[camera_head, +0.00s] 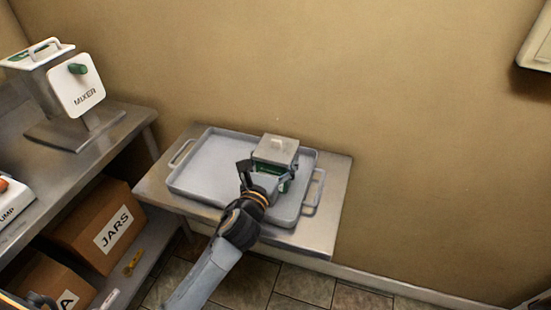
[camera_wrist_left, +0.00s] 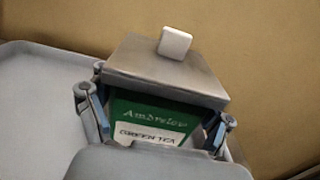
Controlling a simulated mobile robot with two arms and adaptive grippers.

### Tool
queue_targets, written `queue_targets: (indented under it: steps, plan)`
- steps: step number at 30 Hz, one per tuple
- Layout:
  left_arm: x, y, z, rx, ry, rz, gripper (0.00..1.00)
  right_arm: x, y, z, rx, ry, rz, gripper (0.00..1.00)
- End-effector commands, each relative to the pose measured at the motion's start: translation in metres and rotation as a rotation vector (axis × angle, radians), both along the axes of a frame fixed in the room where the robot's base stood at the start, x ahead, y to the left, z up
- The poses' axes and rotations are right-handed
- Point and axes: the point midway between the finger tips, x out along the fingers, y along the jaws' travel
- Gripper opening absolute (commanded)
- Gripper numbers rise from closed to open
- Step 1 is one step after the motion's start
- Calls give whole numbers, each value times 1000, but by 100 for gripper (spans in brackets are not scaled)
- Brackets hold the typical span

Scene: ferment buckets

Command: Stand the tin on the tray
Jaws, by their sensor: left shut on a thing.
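The tin (camera_head: 277,151) is green with a grey metal lid and a small light knob. In the left wrist view the tin (camera_wrist_left: 150,118) carries a "Green Tea" label. My left gripper (camera_head: 268,178) is shut on the tin, with a finger on each side of its body below the lid; the left gripper also shows in the wrist view (camera_wrist_left: 155,128). The tin looks upright over the right part of the grey tray (camera_head: 211,160). Its base is hidden by the gripper, so I cannot tell whether it touches the tray. My right gripper is not in view.
The tray has raised rims and side handles and lies on a small metal table (camera_head: 320,222) against the wall. A mixer (camera_head: 72,92) stands on a bench at the left. Boxes, one marked "Jars" (camera_head: 100,222), sit below. The tray's left half is clear.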

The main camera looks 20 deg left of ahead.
Motion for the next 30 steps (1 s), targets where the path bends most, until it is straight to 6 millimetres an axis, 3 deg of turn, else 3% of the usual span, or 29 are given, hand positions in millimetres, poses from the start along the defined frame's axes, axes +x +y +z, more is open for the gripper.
queue_targets:
  steps: [10, 11, 13, 14, 26, 30]
  plan:
    - [0, 0, -3, 1, -3, 0, 38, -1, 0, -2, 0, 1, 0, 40]
    - [0, 0, -3, 0, 0, 1, 84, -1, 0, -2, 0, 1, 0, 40]
    - [0, 0, -3, 0, 0, 1, 98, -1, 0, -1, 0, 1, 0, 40]
    - [0, 0, -3, 0, 0, 1, 100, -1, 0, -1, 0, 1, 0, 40]
    - [0, 0, 1, 1, -1, 1, 100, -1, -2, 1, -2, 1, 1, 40]
    - [-16, 1, -2, 1, 1, 0, 100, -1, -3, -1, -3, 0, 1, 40]
